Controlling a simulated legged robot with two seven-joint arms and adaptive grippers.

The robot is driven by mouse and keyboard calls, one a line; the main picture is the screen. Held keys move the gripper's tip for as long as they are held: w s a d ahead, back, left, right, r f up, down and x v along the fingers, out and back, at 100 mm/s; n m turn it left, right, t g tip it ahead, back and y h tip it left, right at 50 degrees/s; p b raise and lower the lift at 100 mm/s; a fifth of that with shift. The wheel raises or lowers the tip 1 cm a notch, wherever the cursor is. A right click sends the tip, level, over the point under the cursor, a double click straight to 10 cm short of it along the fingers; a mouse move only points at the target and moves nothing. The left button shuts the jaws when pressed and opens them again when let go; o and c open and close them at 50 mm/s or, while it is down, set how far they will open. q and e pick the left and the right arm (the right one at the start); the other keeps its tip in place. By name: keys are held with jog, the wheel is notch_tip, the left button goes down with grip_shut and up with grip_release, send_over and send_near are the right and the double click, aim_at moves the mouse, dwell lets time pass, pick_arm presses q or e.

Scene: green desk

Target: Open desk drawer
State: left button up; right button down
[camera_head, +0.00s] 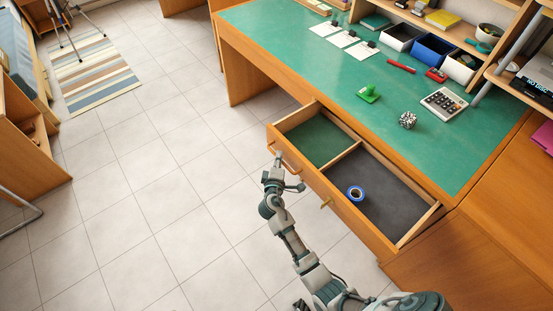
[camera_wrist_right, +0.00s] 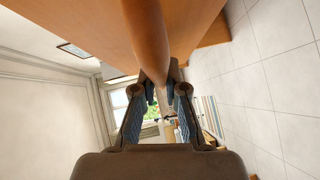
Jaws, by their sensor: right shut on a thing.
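The desk drawer (camera_head: 330,197) stands pulled out from the front of the green-topped desk (camera_head: 300,62). Its inside shows two compartments, a green-lined one on the left and a dark grey one on the right. My right gripper (camera_head: 277,160) is at the left part of the drawer front, shut on the wooden bar handle (camera_wrist_right: 148,35). In the right wrist view the fingers (camera_wrist_right: 158,97) close around the bar. My left gripper is not in view.
On the desktop are a green stapler-like thing (camera_head: 369,93), a patterned cube-like object (camera_head: 408,120), a calculator (camera_head: 443,103) and a red pen-like item (camera_head: 401,66). Bins (camera_head: 432,49) stand at the back. The tiled floor (camera_head: 150,200) left of the drawer is clear.

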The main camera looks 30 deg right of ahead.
jog(key=c, duration=1.5)
grip_release()
jog(key=shift+s+d+f, duration=0.2)
jog(key=shift+d+f, duration=0.15)
jog(key=shift+f, duration=0.15)
jog(key=shift+w+a+r, duration=0.1)
jog(key=shift+a+r, duration=0.15)
jog(key=shift+a, duration=0.1)
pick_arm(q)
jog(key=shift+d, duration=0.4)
pick_arm(e)
jog(key=v, duration=1.2)
jog(key=shift+w+a+r, duration=0.1)
jog(key=shift+a, duration=0.05)
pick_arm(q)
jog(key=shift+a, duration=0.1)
pick_arm(e)
jog(key=shift+a, duration=0.1)
